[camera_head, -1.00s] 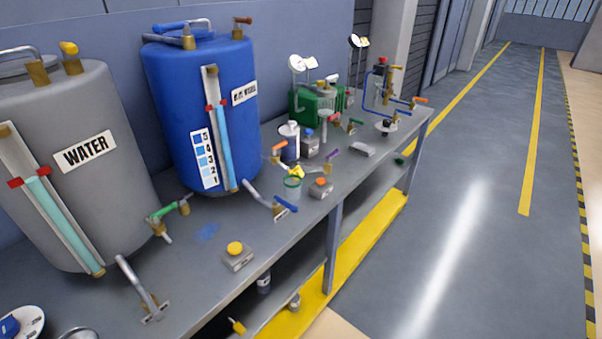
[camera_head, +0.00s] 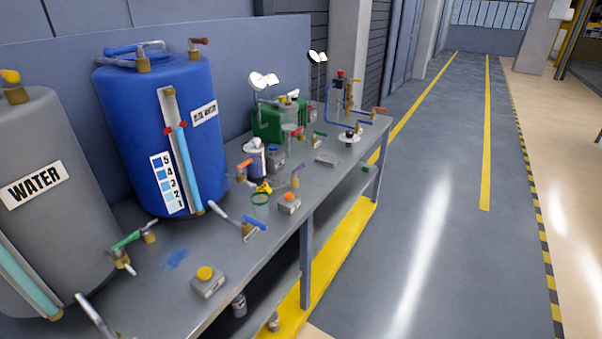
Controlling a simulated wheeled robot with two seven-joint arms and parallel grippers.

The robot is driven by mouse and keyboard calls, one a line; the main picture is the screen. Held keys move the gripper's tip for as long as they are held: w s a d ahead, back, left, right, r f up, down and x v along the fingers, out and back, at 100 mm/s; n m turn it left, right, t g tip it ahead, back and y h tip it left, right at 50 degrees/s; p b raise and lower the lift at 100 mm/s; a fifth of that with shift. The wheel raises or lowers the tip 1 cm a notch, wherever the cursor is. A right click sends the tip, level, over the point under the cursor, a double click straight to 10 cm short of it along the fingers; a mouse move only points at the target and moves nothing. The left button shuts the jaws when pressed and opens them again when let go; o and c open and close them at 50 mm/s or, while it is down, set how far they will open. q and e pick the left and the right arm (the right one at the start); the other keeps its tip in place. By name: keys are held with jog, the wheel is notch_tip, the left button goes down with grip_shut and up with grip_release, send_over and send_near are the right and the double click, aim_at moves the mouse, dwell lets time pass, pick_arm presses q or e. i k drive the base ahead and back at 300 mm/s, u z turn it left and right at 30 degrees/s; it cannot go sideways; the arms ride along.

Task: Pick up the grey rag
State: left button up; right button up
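A small flat grey item (camera_head: 326,160) lies on the workbench (camera_head: 262,268) toward its far end, near the front edge. It may be the grey rag, but it is too small to tell for sure. Nothing covers it. Neither of my grippers is in view.
A grey WATER tank (camera_head: 45,190) and a blue tank (camera_head: 165,130) stand on the bench at left. A green container (camera_head: 268,124), a blue pipe stand (camera_head: 338,105), a yellow-button box (camera_head: 207,281) and valves crowd the top. The floor (camera_head: 420,200) at right is clear.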

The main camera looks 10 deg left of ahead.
aim_at(322, 159)
jog(key=z, duration=1.5)
jog(key=i, duration=2.3)
jog(key=u, duration=3.6)
